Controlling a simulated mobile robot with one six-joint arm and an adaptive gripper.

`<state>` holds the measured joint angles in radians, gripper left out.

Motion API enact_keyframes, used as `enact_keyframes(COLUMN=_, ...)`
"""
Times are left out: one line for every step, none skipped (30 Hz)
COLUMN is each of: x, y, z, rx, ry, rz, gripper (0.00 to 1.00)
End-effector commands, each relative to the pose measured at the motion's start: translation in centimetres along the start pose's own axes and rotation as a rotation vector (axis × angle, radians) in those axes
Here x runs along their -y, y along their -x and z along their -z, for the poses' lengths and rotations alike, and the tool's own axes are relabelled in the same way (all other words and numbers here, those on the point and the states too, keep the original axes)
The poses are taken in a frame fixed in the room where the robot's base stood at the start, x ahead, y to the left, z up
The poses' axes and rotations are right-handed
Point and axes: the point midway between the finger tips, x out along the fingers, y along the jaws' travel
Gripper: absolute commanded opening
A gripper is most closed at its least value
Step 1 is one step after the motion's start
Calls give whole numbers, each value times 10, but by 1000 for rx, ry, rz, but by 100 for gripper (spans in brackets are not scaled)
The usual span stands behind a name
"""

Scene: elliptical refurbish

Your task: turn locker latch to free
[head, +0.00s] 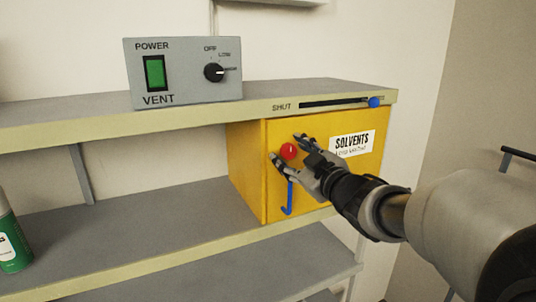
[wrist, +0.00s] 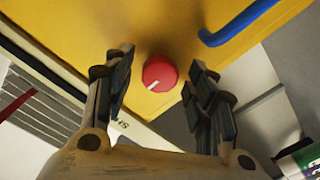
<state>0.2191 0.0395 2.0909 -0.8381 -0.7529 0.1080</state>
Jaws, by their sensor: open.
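The latch is a round red knob (head: 289,151) on the front of the yellow locker (head: 248,170), near its upper left. In the wrist view the red knob (wrist: 160,74) shows a white pointer line toward the lower left. My gripper (head: 288,147) is in front of the locker door with its fingers spread, one on each side of the knob. In the wrist view my gripper (wrist: 155,75) is open, with the knob between the fingertips and gaps on both sides. Any touch cannot be told.
A blue hooked handle (head: 289,197) hangs on the door just below the knob. A blue slider knob (head: 375,102) sits in a slot marked SHUT on the shelf edge above. A vent control box (head: 185,95) stands on the top shelf. A green can (head: 14,245) stands far left.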

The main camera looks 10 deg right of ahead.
Motion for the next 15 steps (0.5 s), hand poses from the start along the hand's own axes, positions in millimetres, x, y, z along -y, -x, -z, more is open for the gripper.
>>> enact_keyframes(x=0, y=0, z=0, rx=0, ry=0, rz=0, gripper=53)
enact_keyframes(x=0, y=0, z=0, rx=0, ry=0, rz=0, gripper=53)
enact_keyframes(x=0, y=0, z=0, rx=0, ry=1, rz=0, gripper=53)
enact_keyframes(x=0, y=0, z=0, rx=0, ry=1, rz=0, gripper=53)
enact_keyframes(x=0, y=0, z=0, rx=0, ry=1, rz=0, gripper=53)
enact_keyframes(x=0, y=0, z=0, rx=0, ry=1, rz=0, gripper=53)
enact_keyframes(x=0, y=0, z=0, rx=0, ry=1, rz=0, gripper=53)
enact_keyframes(x=0, y=1, z=0, rx=0, ry=1, rz=0, gripper=53)
enact_keyframes(x=0, y=3, z=0, rx=0, ry=1, rz=-1, gripper=53)
enact_keyframes(x=-1, y=5, z=0, rx=0, ry=2, rz=-1, gripper=53)
enact_keyframes(x=-1, y=8, z=0, rx=0, ry=2, rz=-1, gripper=53)
enact_keyframes(x=-1, y=14, z=0, rx=0, ry=3, rz=-2, gripper=53)
enact_keyframes(x=-1, y=19, z=0, rx=1, ry=2, rz=-3, gripper=53)
enact_keyframes(x=-1, y=24, z=0, rx=1, ry=1, rz=-3, gripper=53)
enact_keyframes(x=-1, y=31, z=0, rx=1, ry=2, rz=-3, gripper=53)
